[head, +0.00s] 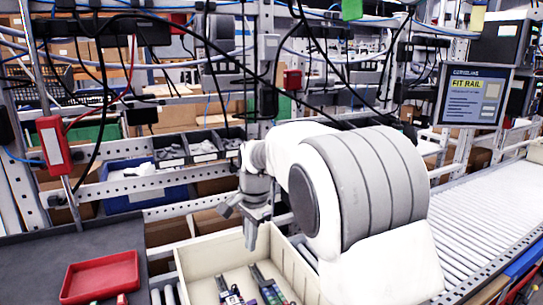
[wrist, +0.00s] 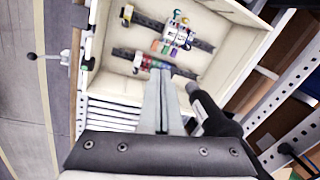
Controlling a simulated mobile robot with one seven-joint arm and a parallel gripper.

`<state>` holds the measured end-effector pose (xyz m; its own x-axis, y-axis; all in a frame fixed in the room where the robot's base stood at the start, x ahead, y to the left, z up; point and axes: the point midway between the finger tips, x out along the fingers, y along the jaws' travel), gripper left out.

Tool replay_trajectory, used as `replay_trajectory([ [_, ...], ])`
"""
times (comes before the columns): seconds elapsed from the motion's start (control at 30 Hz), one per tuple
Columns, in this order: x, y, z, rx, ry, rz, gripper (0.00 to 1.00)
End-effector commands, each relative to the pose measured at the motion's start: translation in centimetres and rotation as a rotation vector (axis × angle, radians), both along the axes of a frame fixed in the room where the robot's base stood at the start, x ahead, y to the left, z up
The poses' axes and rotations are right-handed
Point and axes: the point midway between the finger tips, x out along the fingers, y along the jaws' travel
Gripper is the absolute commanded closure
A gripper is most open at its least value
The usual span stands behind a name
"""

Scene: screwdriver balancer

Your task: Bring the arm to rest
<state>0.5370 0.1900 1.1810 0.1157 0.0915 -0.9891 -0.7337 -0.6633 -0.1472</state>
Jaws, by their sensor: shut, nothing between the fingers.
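My gripper (head: 250,243) hangs from my white and grey arm with its fingers pointing down, over the back left part of a cream bin (head: 186,268). In the wrist view, the fingers (wrist: 166,74) are shut together with nothing between them. They overlap the bin (wrist: 105,88) in the picture and appear to be above it. Dark rails with coloured blocks (wrist: 178,34) lie inside the bin. A dark, grey-tipped tool-like object (wrist: 218,122) shows just right of the fingers; I cannot tell what it is attached to.
A red tray (head: 100,279) lies on the dark grey worktop (head: 60,250) at left. A roller conveyor (head: 480,210) runs along the right. A "FIT RAIL" screen (head: 474,97) stands at back right. Cables hang in front of the rack, which holds a blue bin (head: 150,188).

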Motion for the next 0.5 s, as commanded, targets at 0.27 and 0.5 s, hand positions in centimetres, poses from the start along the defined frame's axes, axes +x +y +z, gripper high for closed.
replay_trajectory([
  [0.27, -5.4, -6.3, 6.1, -0.002, -0.100, 0.167, 1.00],
  [0.5, -11.2, -10.8, 9.1, -0.039, -0.188, 0.322, 1.00],
])
